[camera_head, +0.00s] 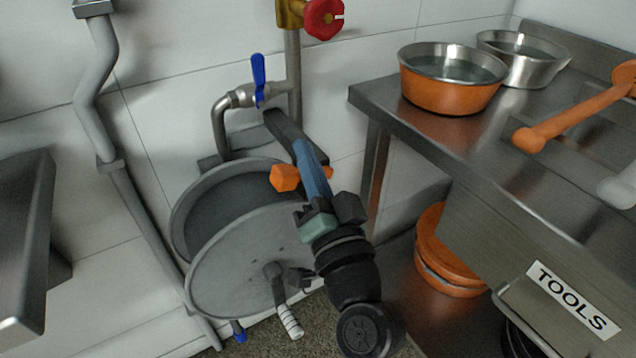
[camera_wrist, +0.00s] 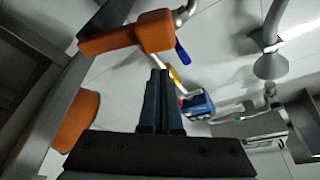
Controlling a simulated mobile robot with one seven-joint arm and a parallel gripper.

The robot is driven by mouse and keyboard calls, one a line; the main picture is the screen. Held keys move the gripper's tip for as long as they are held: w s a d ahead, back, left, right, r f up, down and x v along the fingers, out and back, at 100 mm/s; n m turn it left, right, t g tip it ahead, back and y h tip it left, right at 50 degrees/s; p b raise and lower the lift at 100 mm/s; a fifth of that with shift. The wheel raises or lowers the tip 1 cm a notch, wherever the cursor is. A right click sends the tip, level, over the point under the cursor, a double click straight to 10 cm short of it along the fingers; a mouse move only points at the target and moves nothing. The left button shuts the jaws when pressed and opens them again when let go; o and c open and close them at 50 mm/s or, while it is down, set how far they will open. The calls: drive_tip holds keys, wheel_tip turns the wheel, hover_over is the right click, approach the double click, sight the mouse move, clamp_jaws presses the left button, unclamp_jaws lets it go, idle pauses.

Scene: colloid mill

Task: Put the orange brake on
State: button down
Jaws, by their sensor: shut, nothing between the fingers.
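The orange brake (camera_head: 285,178) is a blocky orange piece at the upper right of the grey hose reel (camera_head: 245,260), just below a dark bracket. My gripper (camera_head: 308,155) lies across it in the head view and hides its middle; a small orange end shows right of the fingers. In the wrist view the brake (camera_wrist: 130,35) is an orange bar with a thicker block at its right end, ahead of and above my fingertips (camera_wrist: 160,73). The fingers are together and empty. Whether they touch the brake I cannot tell.
A blue-handled tap (camera_head: 258,80) and a red valve wheel (camera_head: 324,17) are on the wall above the reel. A steel table (camera_head: 420,128) at right carries an orange pan (camera_head: 448,95) and a steel pan (camera_head: 525,70). A grey drain pipe (camera_head: 130,205) runs left of the reel.

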sight(292, 178)
drive_tip(key=shift+s+a+f+n+g+y+b, duration=0.1)
drive_tip(key=shift+s+a+f+n+y+b, duration=0.25)
drive_tip(key=shift+n+b, duration=0.9)
drive_tip(key=shift+s+a+f+n+g+y+b, duration=0.15)
drive_tip(key=shift+f+n+y+b, duration=0.4)
drive_tip(key=shift+b, duration=1.25)
drive_tip(key=shift+s+a+f+n+g+y+b, duration=0.1)
drive_tip(key=shift+a+f+n+y+b, duration=0.25)
drive_tip(key=shift+n+b, duration=0.9)
drive_tip(key=shift+a+b, duration=0.1)
drive_tip(key=shift+b, duration=0.4)
